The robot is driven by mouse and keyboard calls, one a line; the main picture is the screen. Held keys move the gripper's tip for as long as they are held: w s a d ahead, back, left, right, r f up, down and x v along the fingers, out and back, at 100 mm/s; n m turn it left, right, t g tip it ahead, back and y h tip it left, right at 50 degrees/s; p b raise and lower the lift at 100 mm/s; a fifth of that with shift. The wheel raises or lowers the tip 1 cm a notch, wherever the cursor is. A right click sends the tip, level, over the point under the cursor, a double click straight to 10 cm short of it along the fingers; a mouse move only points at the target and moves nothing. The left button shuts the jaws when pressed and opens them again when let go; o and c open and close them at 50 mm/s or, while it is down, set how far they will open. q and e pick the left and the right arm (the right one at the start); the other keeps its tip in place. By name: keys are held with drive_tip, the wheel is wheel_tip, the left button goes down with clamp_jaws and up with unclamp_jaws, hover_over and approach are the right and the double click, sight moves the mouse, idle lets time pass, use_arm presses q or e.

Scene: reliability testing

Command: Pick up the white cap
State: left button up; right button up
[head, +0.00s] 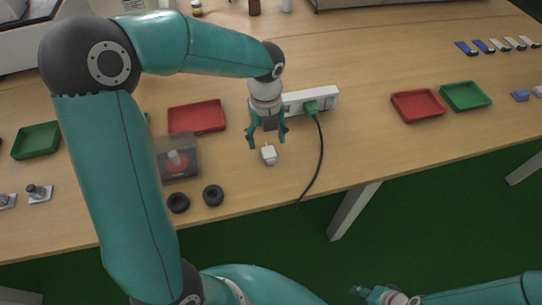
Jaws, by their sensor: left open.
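A small white piece (269,155), the only one near my gripper that fits the white cap, lies on the wooden table near its front edge. It looks like a small plug or adapter with a narrower top end. My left gripper (267,141) points down just behind and above it, fingers spread and nothing between them. I cannot tell whether a fingertip touches the piece. My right gripper (362,293) is at the bottom of the view, low in front of the table and far from the white piece; its fingers are too small to judge.
Red trays (197,117) (417,105), green trays (36,141) (465,96), a grey box with a red button (177,160) and two black rings (213,195) (178,203) are around.

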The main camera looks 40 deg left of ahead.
sight(270, 155)
use_arm(q)
drive_tip(key=shift+s+f, duration=0.1)
drive_tip(key=shift+f, duration=0.85)
drive_tip(key=shift+w+d+f, duration=0.1)
drive_tip(key=shift+d+f, duration=0.1)
drive_tip(key=shift+f, duration=1.15)
drive_tip(key=shift+w+d+f, duration=0.1)
drive_tip(key=shift+d+f, duration=0.1)
drive_tip(key=shift+f, duration=1.15)
drive_tip(key=c, duration=0.9)
